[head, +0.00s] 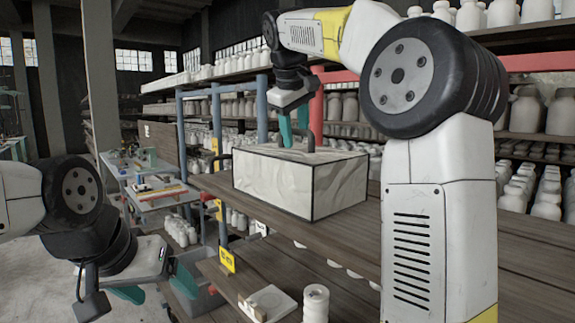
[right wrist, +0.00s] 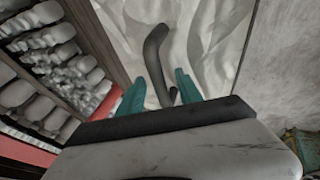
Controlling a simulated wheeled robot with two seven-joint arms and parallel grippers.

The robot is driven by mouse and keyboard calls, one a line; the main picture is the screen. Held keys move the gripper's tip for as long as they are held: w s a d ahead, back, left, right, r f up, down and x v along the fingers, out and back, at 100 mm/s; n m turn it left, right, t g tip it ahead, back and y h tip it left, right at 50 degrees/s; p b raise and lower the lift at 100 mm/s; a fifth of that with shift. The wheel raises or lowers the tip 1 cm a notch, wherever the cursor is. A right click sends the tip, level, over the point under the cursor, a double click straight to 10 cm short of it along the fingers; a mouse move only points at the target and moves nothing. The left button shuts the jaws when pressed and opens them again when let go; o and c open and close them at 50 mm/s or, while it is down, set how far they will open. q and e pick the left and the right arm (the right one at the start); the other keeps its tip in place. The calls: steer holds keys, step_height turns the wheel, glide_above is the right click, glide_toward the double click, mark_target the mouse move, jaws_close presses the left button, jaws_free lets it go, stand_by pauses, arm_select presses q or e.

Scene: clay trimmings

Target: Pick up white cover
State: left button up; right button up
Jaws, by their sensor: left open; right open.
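A white box-shaped cover (head: 275,182) with crumpled-looking sides and dark edges sits on the wooden shelf in the middle of the head view. My right gripper (head: 294,130) is open above the top, fingers pointing down. In the right wrist view its teal fingers (right wrist: 158,93) are spread, with a dark curved handle (right wrist: 155,55) between or just beyond them over the crumpled white surface (right wrist: 205,35); contact cannot be told. My left gripper (head: 156,286) is open and empty, low at the left, far from the cover.
White bottles (head: 545,110) fill racks behind and right of the cover. Blue and red posts (head: 316,115) stand close behind my right gripper. A grey bin (head: 195,296), a white slab (head: 268,303) and a white cylinder (head: 316,303) are lower down. Bare planks (head: 340,235) lie in front.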

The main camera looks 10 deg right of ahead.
jaws_close()
stand_by(1.4)
